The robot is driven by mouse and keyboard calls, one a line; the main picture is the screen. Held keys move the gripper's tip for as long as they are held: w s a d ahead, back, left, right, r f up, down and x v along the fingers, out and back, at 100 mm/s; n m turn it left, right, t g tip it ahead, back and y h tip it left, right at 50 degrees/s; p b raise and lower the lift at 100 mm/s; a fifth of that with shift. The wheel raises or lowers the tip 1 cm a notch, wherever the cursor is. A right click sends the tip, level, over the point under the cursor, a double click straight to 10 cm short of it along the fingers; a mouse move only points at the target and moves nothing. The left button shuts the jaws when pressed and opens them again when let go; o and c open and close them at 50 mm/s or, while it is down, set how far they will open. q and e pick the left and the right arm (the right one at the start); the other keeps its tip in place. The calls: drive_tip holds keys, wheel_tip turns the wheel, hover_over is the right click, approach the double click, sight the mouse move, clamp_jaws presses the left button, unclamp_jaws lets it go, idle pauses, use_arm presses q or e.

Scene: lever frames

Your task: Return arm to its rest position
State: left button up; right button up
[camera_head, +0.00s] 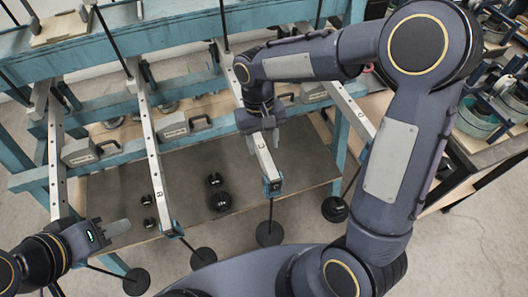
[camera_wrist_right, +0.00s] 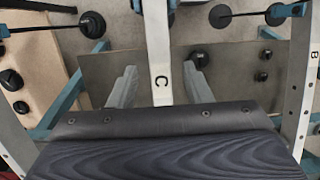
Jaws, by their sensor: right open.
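My right arm reaches across the head view from the right. Its right gripper (camera_head: 262,128) is over a metal lever bar (camera_head: 265,162) with a blue end. In the right wrist view the right gripper (camera_wrist_right: 160,88) is open, with one finger on each side of the lever bar (camera_wrist_right: 158,50), which bears the letter C. I see gaps between the fingers and the bar. My left gripper (camera_head: 118,229) is low at the left of the head view, away from the levers' middle. Its jaw opening does not show clearly.
Other lever bars (camera_head: 152,165) stand to the left, and one bar marked B (camera_wrist_right: 309,60) is to the right in the wrist view. Black weights (camera_head: 219,201) lie on the low grey board (camera_head: 120,190). A cluttered table (camera_head: 480,145) is at the right.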

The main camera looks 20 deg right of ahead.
drive_tip(key=shift+w+r, duration=0.1)
drive_tip(key=shift+r, duration=0.55)
drive_tip(key=shift+d+r, duration=0.15)
drive_tip(key=shift+r, duration=0.05)
drive_tip(key=s+d+r+m+t+y, duration=0.1)
drive_tip(key=s+d+r+t+y, duration=0.1)
drive_tip(key=s, duration=0.6)
drive_tip(key=s+d+r+m+t+y, duration=0.1)
drive_tip(key=s+d+r+t, duration=0.3)
drive_tip(key=s, duration=0.4)
drive_tip(key=shift+s+d+r+t+y, duration=0.4)
drive_tip(key=shift+d+t, duration=0.1)
drive_tip(key=shift+t, duration=0.4)
